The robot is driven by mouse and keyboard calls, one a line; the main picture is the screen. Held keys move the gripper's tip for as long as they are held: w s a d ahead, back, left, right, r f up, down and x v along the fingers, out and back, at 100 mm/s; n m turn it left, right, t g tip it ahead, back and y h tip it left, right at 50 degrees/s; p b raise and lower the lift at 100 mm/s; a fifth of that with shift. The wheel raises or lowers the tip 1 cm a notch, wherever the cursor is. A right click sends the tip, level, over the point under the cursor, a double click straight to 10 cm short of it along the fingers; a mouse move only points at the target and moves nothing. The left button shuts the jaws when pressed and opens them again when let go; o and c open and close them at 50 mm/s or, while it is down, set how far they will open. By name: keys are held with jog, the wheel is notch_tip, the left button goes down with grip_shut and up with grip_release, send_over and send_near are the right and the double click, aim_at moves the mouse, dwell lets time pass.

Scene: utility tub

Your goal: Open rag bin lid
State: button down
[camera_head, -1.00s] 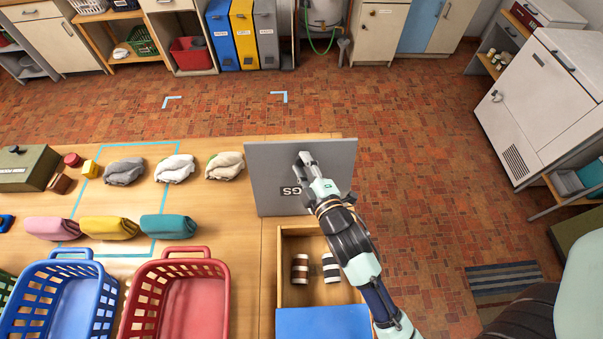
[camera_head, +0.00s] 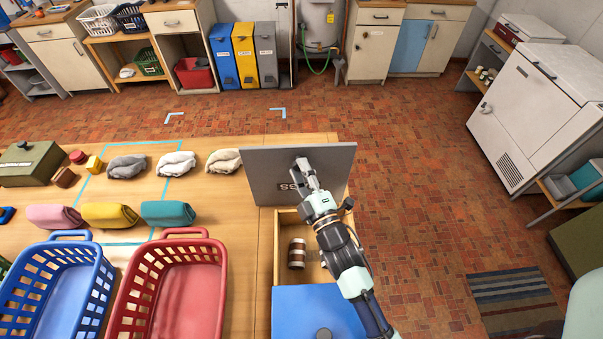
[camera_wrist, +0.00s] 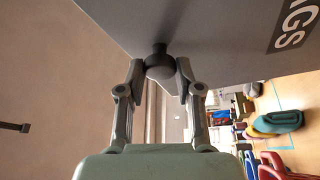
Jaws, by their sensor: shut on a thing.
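The grey lid (camera_head: 265,165) of the rag bin stands raised, near upright, at the far edge of a wooden box (camera_head: 285,218). Part of its lettering shows in both views, and the lid fills the top of the wrist view (camera_wrist: 215,35). My gripper (camera_head: 302,170) is at the lid's face, its two fingers shut on a dark round knob (camera_wrist: 160,67). The knob shows between the fingertips in the wrist view. The box is open below the lid, and a brown-and-white striped roll (camera_head: 297,253) lies inside. My arm hides the right part of the box.
A blue lid (camera_head: 310,305) with a knob (camera_head: 323,334) covers the near part of the box. A red basket (camera_head: 185,260), a blue basket (camera_head: 98,280) and several folded cloths fill the table to the left.

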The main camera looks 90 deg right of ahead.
jog(key=c, duration=0.8)
grip_release()
jog(key=shift+d, duration=0.1)
jog(key=v, duration=0.7)
jog(key=shift+a, duration=0.3)
jog(key=shift+s, duration=0.1)
